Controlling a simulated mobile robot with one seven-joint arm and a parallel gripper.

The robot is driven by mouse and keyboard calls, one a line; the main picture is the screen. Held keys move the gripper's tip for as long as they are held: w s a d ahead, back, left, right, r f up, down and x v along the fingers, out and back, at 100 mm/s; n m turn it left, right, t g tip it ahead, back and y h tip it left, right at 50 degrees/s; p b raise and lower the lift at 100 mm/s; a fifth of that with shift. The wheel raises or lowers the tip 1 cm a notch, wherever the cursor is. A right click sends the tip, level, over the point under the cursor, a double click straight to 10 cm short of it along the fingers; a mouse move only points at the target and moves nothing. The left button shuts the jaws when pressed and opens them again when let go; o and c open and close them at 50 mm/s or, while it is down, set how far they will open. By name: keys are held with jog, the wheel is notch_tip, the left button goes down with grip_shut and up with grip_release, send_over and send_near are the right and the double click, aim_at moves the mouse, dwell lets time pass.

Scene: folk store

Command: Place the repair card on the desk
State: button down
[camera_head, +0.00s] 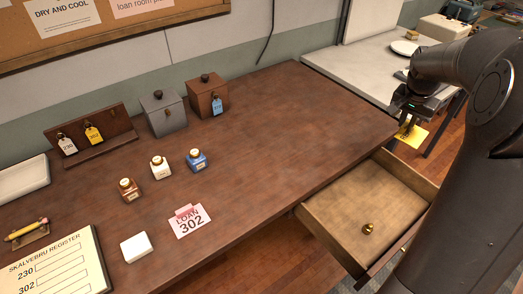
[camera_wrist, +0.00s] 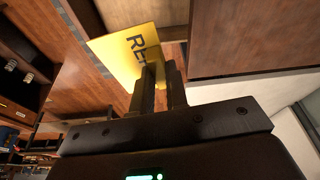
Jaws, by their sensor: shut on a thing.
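The repair card is a yellow card (camera_head: 413,135) held in my gripper (camera_head: 408,118) at the right of the head view. In the wrist view the yellow card (camera_wrist: 120,52) shows dark letters beginning "RE"; the rest is hidden by the fingers. My gripper (camera_wrist: 165,72) is shut on the card. The desk (camera_head: 270,130) is a dark wooden top, and the card is off its right end, apart from it, near the open drawer.
The open drawer (camera_head: 340,214) holds a small brass object (camera_head: 368,229). On the desk are a LOAN 302 card (camera_head: 189,222), several small bottles, a grey box (camera_head: 164,113), a brown box (camera_head: 207,97), a tag rack (camera_head: 110,147) and a register (camera_head: 60,270). The desk's right half is clear.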

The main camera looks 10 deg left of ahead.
jog(key=w+a+n+y, duration=0.1)
jog(key=w+a+n, duration=0.3)
jog(key=a, duration=0.3)
jog(key=w+a+n+y, duration=0.1)
jog(key=w+a+n, duration=0.2)
jog(key=a, duration=0.4)
jog(key=n+y, duration=0.2)
jog(key=n, duration=0.7)
send_over(261, 127)
jog(key=f, duration=0.8)
jog(key=d+f, duration=0.1)
jog(key=f, duration=0.3)
jog(key=shift+s, duration=0.35)
jog(key=shift+a+f, duration=0.1)
jog(key=shift+f, duration=1.8)
jog(key=shift+f, duration=0.1)
jog(key=c, duration=1.4)
grip_release()
jog(key=shift+c, duration=0.2)
